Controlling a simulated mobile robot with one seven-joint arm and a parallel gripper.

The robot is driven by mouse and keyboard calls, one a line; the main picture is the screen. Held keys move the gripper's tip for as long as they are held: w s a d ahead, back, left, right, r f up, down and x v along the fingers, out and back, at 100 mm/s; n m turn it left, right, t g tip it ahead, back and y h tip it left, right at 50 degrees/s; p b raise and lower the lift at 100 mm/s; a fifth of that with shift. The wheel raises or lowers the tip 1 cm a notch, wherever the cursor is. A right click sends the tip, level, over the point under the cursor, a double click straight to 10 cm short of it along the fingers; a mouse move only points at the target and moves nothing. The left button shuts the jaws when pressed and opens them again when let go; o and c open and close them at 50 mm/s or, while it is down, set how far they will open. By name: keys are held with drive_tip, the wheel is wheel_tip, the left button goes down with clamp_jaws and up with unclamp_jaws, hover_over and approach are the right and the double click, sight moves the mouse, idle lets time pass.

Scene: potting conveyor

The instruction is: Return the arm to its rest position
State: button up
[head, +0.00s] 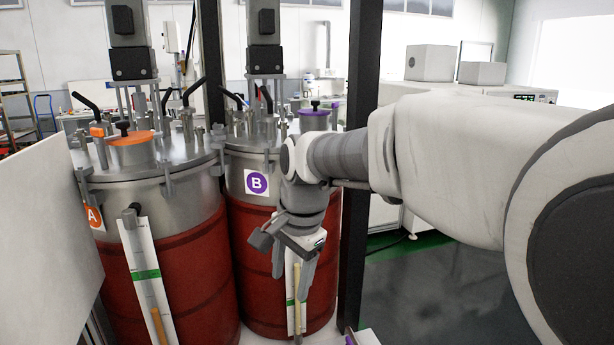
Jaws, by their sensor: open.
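My arm reaches in from the right side of the head view. My gripper (285,272) points down in front of the tank marked B (255,225). The gripper is open, and nothing shows between its fingers. It partly covers the white gauge strip with a green band (292,315) on the front of that tank. I cannot tell whether the gripper touches the strip or is apart from it.
The tank marked A (180,270) stands to the left, with an orange cap (132,138) and a gauge strip (147,275). A dark post (357,200) stands just right of tank B. A pale panel (45,225) is at the left. Open floor (430,290) shows at lower right.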

drive_tip(key=s+d+n+t+h, duration=0.1)
drive_tip(key=s+d+n+t, duration=0.2)
drive_tip(key=s+d+n, duration=0.5)
drive_tip(key=s+d, duration=0.9)
drive_tip(key=s, duration=0.1)
drive_tip(key=shift+f+n+t+h, duration=0.15)
drive_tip(key=shift+n+t+h, duration=0.15)
drive_tip(key=shift+c, duration=1)
drive_tip(key=shift+s, duration=0.1)
